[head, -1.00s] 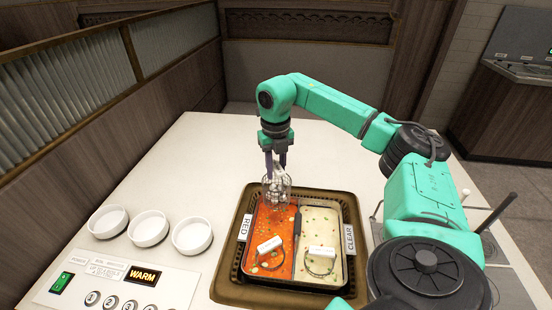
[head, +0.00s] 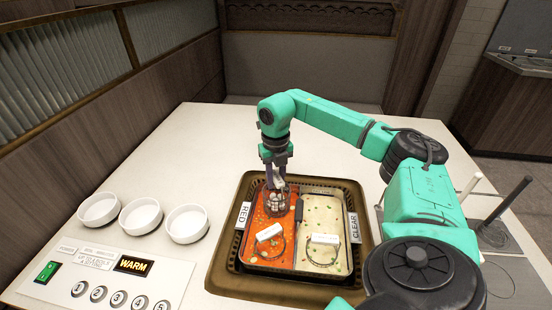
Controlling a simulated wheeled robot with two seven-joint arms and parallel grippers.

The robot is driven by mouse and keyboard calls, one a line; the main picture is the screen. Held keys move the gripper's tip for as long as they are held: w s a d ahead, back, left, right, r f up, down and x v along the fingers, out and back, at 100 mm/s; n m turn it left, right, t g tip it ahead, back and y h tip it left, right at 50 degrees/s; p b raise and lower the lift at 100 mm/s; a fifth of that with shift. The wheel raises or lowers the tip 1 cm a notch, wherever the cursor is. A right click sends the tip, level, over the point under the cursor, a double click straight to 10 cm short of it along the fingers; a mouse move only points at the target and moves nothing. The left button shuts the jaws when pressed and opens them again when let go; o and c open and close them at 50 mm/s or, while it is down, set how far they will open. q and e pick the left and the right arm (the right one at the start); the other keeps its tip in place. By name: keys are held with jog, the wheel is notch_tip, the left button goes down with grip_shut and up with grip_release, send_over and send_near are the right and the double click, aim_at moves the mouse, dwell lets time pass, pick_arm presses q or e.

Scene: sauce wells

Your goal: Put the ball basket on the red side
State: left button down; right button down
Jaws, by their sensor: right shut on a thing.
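The ball basket (head: 277,204), a small wire basket with pale balls in it, is in the far part of the red side (head: 262,258) of the divided pan. My right gripper (head: 275,185) points down from above and is shut on the basket at its top. The basket's lower part appears to be down in the red broth; its bottom is hidden. My left gripper is not in view.
Two wire items with white tags lie in the near part of the pan, one per side: the left tag (head: 269,232) and the right tag (head: 324,239). Three white bowls (head: 143,216) stand at the left, behind a control panel (head: 110,277). The table beyond the pan is clear.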

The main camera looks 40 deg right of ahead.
aim_at(276, 193)
notch_tip(276, 193, down, 5)
jog(key=b, duration=0.2)
jog(key=shift+f+b, duration=0.15)
jog(key=shift+b, duration=0.25)
jog(key=shift+f, duration=0.7)
jog(key=c, duration=0.6)
grip_release()
jog(key=shift+o, duration=0.5)
jog(key=o, duration=0.5)
